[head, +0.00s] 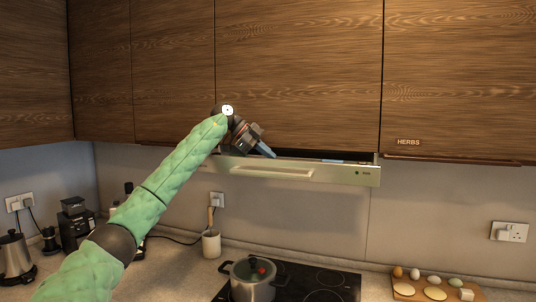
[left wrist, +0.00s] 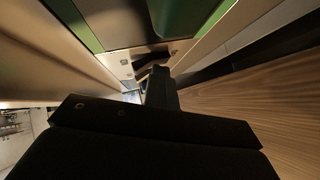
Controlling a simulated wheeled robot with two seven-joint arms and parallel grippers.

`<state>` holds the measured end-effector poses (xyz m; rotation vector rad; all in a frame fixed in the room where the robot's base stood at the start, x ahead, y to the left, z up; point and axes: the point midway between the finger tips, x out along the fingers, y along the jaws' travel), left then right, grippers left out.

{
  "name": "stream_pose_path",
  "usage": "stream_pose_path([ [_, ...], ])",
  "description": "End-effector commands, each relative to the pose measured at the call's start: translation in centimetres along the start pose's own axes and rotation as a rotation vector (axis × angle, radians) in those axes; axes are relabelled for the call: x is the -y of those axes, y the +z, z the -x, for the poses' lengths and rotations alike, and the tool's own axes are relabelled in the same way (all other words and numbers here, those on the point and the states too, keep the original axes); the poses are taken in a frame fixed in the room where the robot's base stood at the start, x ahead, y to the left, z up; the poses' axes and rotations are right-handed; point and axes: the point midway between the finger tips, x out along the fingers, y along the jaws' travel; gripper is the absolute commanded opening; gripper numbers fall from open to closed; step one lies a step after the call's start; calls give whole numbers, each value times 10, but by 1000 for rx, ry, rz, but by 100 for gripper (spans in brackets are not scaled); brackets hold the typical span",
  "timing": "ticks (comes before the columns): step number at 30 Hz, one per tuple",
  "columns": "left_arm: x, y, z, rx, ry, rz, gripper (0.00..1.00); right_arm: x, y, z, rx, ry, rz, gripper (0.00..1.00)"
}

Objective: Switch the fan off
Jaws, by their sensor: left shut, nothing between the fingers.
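The fan is a slim metal range hood (head: 330,171) under the wooden wall cabinets, above the stove. In the head view its front shows a pale strip and small dark marks near the right end. My left gripper (head: 265,150) is shut and empty, at the left part of the hood's upper edge; I cannot tell whether it touches. In the left wrist view my dark gripper (left wrist: 160,85) reaches in among metal and green surfaces, with wood on the right. The fan's switch cannot be made out clearly. My right gripper is not in view.
Wooden cabinets (head: 300,70) hang close above the gripper. Below are a stove (head: 325,284) with a lidded pot (head: 250,283), a utensil holder (head: 211,243), and a board (head: 434,287) with eggs. The space between hood and counter is open.

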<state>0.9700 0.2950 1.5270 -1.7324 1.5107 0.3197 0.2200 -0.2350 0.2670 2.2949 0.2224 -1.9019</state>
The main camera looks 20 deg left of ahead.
Motion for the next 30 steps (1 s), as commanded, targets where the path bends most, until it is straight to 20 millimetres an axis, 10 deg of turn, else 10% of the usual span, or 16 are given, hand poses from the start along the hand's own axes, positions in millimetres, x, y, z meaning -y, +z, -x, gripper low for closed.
stream_pose_path([
  [30,-15,-1,1,2,7,2,0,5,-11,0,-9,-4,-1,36],
])
